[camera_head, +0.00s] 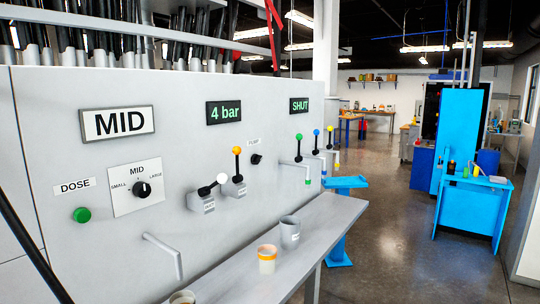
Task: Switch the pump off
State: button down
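A grey machine panel (80,245) fills the left and middle of the view. A black rotary knob (256,159) sits on it under a small label (254,142) that seems to read PUMP; the knob's setting is too small to tell. Left of it, a lever with an orange ball (237,151) stands upright and a lever with a white ball (222,179) leans over. A display (224,112) above reads 4 bar. My gripper is not in view.
A MID sign (118,123), a dose selector (142,189) and a green button (82,215) are at left. A spout (164,250) sticks out above a shelf (310,245) holding cups, including a grey cup (290,233). Open floor (390,245) lies to the right.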

aim_at(255, 159)
jog(key=u, duration=0.05)
jog(key=i, duration=0.9)
jog(key=u, duration=0.75)
jog(key=i, duration=0.75)
jog(key=u, duration=0.35)
